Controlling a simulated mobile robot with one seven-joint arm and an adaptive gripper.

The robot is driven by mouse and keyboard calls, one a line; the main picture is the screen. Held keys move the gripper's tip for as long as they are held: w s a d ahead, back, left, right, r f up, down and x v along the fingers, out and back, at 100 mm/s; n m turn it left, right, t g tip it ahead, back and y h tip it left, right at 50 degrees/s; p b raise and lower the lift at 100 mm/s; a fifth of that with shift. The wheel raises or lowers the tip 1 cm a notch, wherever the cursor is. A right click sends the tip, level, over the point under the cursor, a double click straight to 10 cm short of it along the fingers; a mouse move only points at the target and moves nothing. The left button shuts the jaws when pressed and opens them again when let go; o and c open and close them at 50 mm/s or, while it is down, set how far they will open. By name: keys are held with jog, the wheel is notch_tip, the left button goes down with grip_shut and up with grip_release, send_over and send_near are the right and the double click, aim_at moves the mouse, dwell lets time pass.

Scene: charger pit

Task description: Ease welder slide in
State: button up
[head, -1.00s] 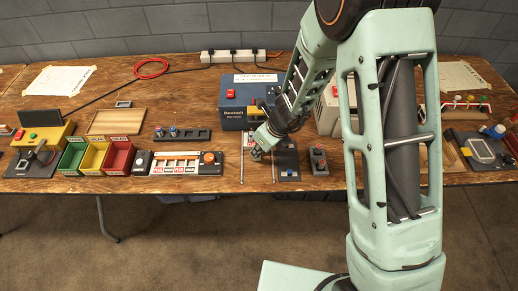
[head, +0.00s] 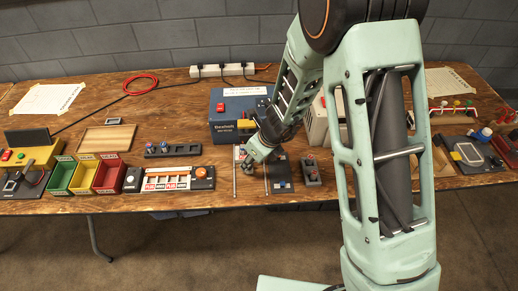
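The blue welder box (head: 223,126) stands at the middle of the bench, with a red switch on top and a yellow part at its right front. In front of it is the slide, with thin metal rods (head: 235,183) running toward the bench's front edge and a dark plate (head: 281,172) beside them. My gripper (head: 256,160) points down over the far end of the slide, close to the welder's front. Its fingers are small and partly merged with the parts below. I cannot tell whether they are open, shut or touching the slide. My arm covers the welder's right side.
A dark control box (head: 311,172) stands just right of the slide. A panel with an orange knob (head: 175,179) lies to the left, beside green, yellow and red bins (head: 106,178). A power strip (head: 230,71) lies behind. My arm hides part of the bench's right half.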

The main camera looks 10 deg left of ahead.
jog(key=v, duration=1.1)
dwell(0.5)
dwell(0.6)
